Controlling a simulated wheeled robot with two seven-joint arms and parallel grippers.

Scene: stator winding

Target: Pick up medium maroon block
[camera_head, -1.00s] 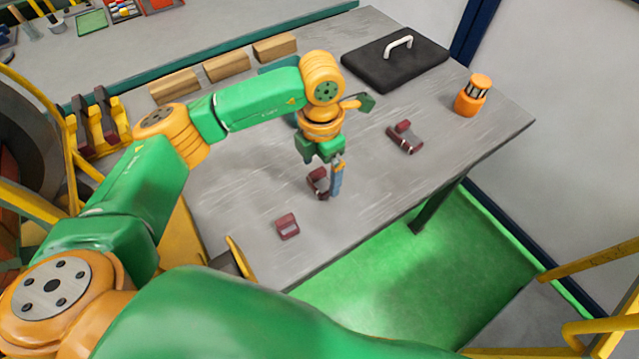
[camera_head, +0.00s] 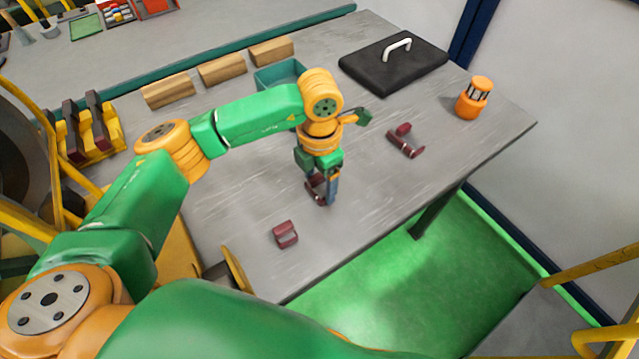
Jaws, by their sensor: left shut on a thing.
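Three maroon blocks are on the grey table (camera_head: 350,240). The medium maroon block (camera_head: 316,188) is in the middle of the three, partly hidden by my left gripper (camera_head: 325,197). My left gripper points down and is shut on this block, at table height; I cannot tell whether the block is clear of the table. A smaller maroon block (camera_head: 285,235) lies nearer, to the lower left. A larger maroon block (camera_head: 405,141) lies to the upper right. My right gripper is not in view.
Several wooden blocks (camera_head: 222,70) line the table's back left edge, with a teal bin (camera_head: 280,75) behind my left arm. A black slab with a white handle (camera_head: 393,62) and an orange cylinder (camera_head: 473,98) stand at the right. The table's front right is clear.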

